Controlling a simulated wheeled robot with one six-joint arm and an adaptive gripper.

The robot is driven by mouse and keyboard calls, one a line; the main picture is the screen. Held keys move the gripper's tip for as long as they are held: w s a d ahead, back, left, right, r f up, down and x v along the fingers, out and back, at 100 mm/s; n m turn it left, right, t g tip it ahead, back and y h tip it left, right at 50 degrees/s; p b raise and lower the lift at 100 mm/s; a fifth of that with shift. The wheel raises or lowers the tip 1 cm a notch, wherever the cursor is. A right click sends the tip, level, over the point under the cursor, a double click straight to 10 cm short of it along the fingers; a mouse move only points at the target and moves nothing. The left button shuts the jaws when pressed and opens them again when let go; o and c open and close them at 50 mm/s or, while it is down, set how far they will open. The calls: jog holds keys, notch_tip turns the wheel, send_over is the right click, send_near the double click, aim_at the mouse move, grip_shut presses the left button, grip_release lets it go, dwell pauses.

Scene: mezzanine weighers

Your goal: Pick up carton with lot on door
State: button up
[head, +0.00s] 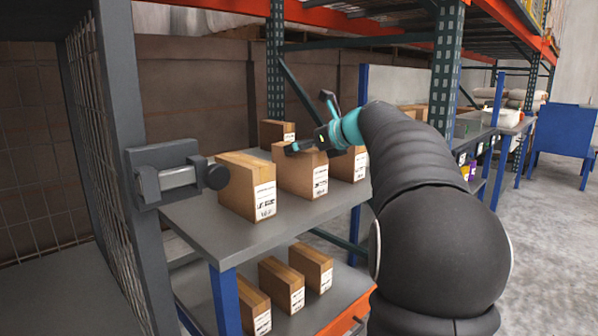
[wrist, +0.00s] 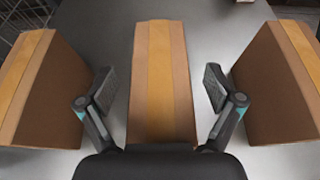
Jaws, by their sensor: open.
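Brown cartons with white printed labels stand on the grey upper shelf. In the head view these are a front-left carton (head: 236,188), a middle carton (head: 298,180), a right carton (head: 343,166) and a back carton (head: 272,133). The label print is too small to read. My gripper (head: 307,124) is open above the middle carton. In the wrist view the middle carton (wrist: 163,85) lies between the open fingers (wrist: 160,85), with a gap on each side. A mesh door (head: 120,190) with a latch is at the left; no lot number is readable on it.
The wrist view shows neighbouring cartons close outside the left finger (wrist: 45,95) and right finger (wrist: 275,85). More cartons (head: 283,285) stand on the lower shelf (head: 345,308). A green rack upright (head: 446,60) rises behind my arm. Open floor (head: 540,230) lies to the right.

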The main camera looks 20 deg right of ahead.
jog(key=shift+x, duration=0.9)
grip_shut()
jog(key=shift+r, duration=0.1)
